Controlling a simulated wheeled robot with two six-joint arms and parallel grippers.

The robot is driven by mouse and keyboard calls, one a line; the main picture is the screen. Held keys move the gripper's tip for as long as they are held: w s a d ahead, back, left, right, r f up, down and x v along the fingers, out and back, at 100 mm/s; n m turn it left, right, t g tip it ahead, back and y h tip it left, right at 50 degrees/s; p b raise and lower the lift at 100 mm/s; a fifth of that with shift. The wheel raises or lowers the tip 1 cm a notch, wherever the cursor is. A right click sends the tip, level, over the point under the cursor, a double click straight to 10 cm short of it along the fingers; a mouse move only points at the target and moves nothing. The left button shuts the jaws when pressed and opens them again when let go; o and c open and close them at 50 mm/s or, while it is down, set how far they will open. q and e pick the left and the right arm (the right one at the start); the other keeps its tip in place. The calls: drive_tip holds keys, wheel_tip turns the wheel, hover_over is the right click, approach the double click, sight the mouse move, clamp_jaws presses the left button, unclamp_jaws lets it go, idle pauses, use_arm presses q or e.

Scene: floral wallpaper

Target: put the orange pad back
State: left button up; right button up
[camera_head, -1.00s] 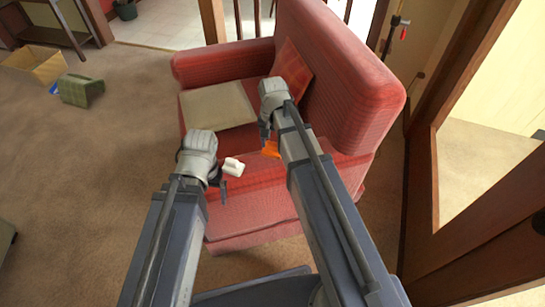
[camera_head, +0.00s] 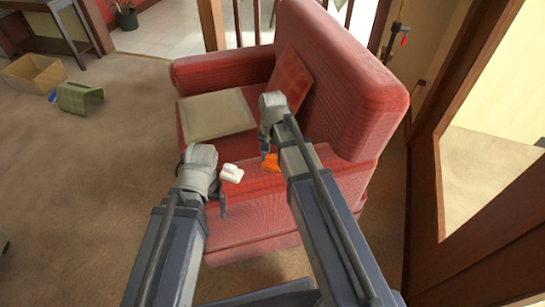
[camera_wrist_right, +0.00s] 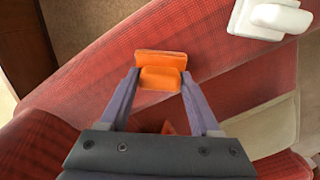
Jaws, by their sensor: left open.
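The orange pad (camera_head: 271,162) is at the tips of my right gripper (camera_head: 265,147), above the red armchair's near arm. In the right wrist view the orange pad (camera_wrist_right: 161,60) has a wide plate and a smaller block, and the fingers of my right gripper (camera_wrist_right: 159,82) lie against both sides of the block. My left gripper (camera_head: 221,201) is open and empty, just left of the chair's near arm. The space below the pad is partly hidden.
A white blocky object (camera_head: 231,173) rests on the armchair's (camera_head: 255,200) near arm, close to my left gripper. A beige cushion (camera_head: 216,115) and a red pillow (camera_head: 290,80) are on the chair. A cardboard box (camera_head: 33,73) and green bin (camera_head: 80,98) stand on open carpet.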

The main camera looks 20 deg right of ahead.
sight(273, 156)
drive_tip(key=o, duration=0.4)
drive_tip(key=shift+c, duration=0.2)
drive_tip(key=shift+r, duration=0.2)
wheel_tip(273, 156, up, 12)
drive_tip(key=p, duration=1.2)
drive_tip(key=shift+f, duration=0.15)
wheel_tip(273, 156, down, 12)
drive_tip(key=b, duration=1.2)
drive_tip(key=shift+r, duration=0.25)
